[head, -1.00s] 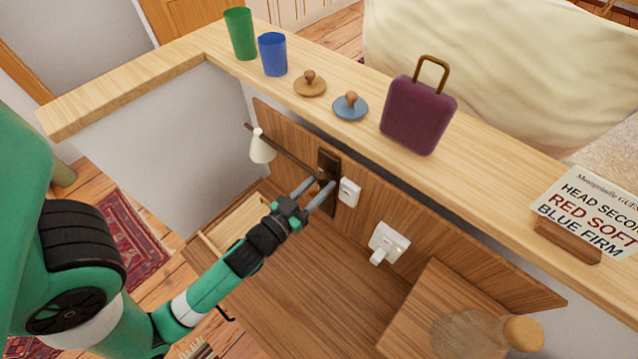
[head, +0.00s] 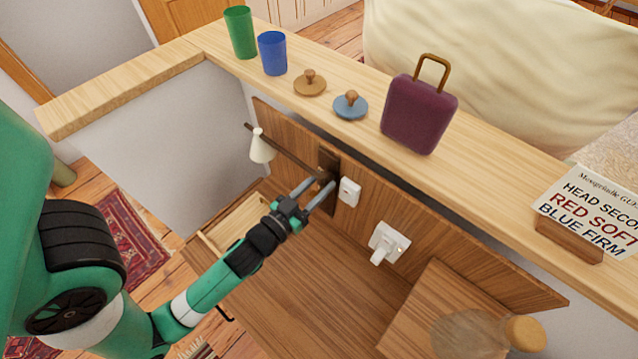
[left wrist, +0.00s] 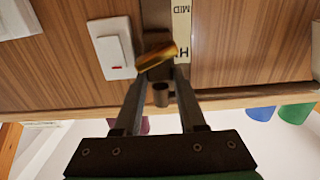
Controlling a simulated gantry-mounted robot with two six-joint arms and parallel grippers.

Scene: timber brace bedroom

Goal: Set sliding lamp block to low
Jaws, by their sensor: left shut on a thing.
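The sliding lamp block (head: 329,161) is a dark piece on an upright rail on the wooden back panel. A thin dark arm reaches left from it to a cream lamp shade (head: 262,147). My left gripper (head: 316,188) is at the block, its two grey fingers shut on it. In the left wrist view, the fingers lie on either side of the dark block (left wrist: 158,70), with a brass part (left wrist: 157,55) across it. A label strip (left wrist: 181,30) beside the rail reads MID, then a partly hidden word starting with H, which is beside the block. My right gripper is out of view.
A white switch (head: 349,192) is close right of the gripper, and a white plug (head: 387,243) is further right. The ledge above holds cups (head: 272,54), knobbed lids (head: 350,106), a purple case (head: 418,115) and a sign (head: 588,212). An open drawer (head: 232,222) is below left.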

